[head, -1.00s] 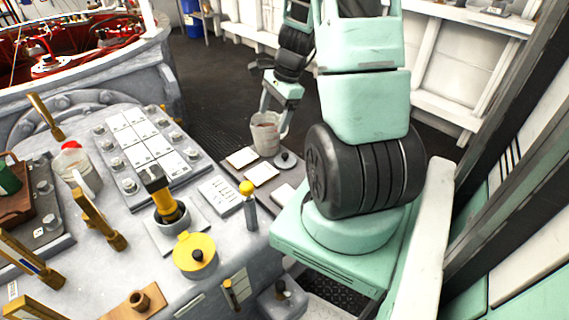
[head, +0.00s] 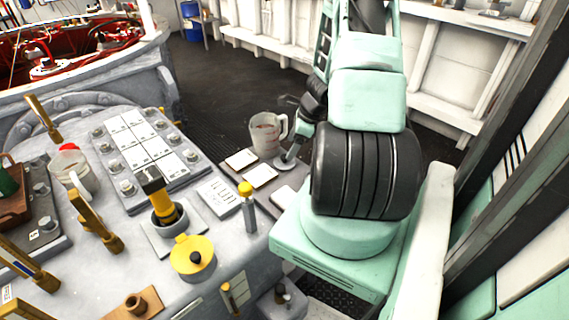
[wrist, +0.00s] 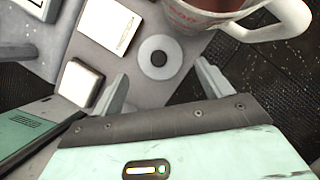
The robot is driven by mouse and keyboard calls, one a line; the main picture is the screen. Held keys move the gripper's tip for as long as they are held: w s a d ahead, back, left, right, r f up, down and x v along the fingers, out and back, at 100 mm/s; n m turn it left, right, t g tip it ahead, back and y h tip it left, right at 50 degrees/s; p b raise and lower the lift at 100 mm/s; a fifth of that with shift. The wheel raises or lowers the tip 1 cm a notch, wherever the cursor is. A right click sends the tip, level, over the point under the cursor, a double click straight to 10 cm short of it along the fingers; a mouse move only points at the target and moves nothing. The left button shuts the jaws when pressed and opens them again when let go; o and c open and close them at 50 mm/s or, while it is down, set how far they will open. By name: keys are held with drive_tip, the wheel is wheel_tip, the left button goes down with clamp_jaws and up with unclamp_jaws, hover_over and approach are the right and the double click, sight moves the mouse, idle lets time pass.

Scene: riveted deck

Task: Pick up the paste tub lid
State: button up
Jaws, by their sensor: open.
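The lid, a round grey disc with a dark central knob (wrist: 160,57), lies flat on the grey panel. It also shows in the head view (head: 281,164), partly covered by my arm. My gripper (wrist: 162,74) is open and empty, its fingers pointing toward the lid. In the wrist view one fingertip is left of the disc and the other right of it, with the knob between them. I cannot tell how high the fingertips are above the panel. In the head view my gripper is mostly hidden behind my arm.
A clear measuring jug (head: 266,131) stands close beside the lid, its handle (wrist: 280,22) near my right finger. Pale square tiles (wrist: 112,25) lie to the left. A yellow round cover with a dark knob (head: 192,257) and a yellow-topped lever (head: 246,203) stand on the console.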

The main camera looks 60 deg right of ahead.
sight(285, 156)
drive_tip(key=shift+x, duration=3.15)
drive_tip(key=shift+a+r, duration=0.1)
drive_tip(key=c, duration=0.7)
